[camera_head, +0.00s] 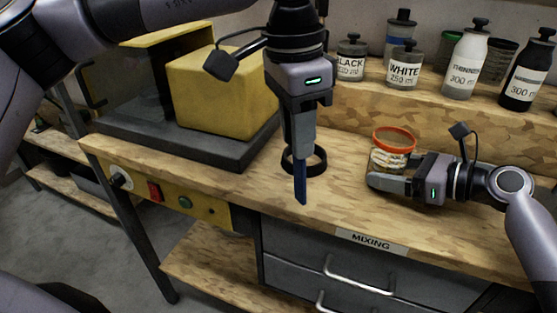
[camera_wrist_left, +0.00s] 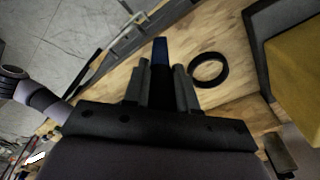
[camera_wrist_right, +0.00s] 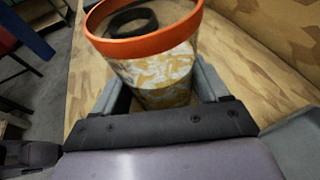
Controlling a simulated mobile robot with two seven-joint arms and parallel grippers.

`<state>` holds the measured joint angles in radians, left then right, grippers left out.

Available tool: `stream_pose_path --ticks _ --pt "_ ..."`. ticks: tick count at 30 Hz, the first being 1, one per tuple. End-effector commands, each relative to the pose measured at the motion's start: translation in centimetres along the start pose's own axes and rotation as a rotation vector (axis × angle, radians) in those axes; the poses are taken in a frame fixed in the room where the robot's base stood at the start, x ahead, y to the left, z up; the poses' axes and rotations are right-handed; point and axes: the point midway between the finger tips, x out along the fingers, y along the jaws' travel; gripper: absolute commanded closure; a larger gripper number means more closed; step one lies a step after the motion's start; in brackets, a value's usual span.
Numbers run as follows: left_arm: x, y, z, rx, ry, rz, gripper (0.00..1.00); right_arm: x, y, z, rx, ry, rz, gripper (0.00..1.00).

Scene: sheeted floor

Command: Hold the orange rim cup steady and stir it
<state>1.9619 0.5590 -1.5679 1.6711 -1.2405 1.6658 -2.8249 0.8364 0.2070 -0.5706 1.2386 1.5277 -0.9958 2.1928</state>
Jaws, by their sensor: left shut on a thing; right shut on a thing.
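The orange rim cup (camera_head: 392,152) stands on the bench at right, a see-through cup with a bright orange rim. My right gripper (camera_head: 384,176) is shut on it, one finger on each side, as the right wrist view of the cup (camera_wrist_right: 155,75) shows. Whitish and tan patches show through its wall. My left gripper (camera_head: 301,142) points down and is shut on a dark blue stirring stick (camera_head: 301,185). The stick's lower end is free in the air, left of the cup and apart from it. The stick also shows in the left wrist view (camera_wrist_left: 160,52).
A black ring (camera_head: 289,166) lies on the bench behind the stick. Several bottles, including the white jar (camera_head: 403,68), stand on a raised shelf behind the cup. A yellow block (camera_head: 215,95) stands at left. Bench is clear between ring and cup.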

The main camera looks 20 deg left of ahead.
Motion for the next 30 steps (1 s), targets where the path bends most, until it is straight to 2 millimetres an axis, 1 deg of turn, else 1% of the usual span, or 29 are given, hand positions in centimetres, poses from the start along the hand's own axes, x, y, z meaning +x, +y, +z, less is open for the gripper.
stream_pose_path --ticks 1,9,15,22,30 --pt "-0.5 -0.5 -1.0 -0.018 0.007 -0.002 1.0 0.0 0.0 0.1 0.0 -0.001 0.0 0.58" --pt "-3.5 -2.7 -5.9 -0.136 0.042 -0.014 1.0 0.0 0.0 0.1 0.0 -0.001 0.0 0.58" --pt "-5.6 -3.7 -9.2 -0.231 0.068 -0.027 1.0 0.0 0.0 0.1 0.0 -0.001 0.0 0.58" --pt "-7.8 -4.1 -12.5 -0.348 0.1 -0.046 1.0 0.0 0.0 0.1 0.0 -0.001 0.0 0.58" --pt "-9.6 -3.6 -15.7 -0.495 0.137 -0.075 1.0 0.0 0.0 0.1 0.0 -0.001 0.0 0.58"
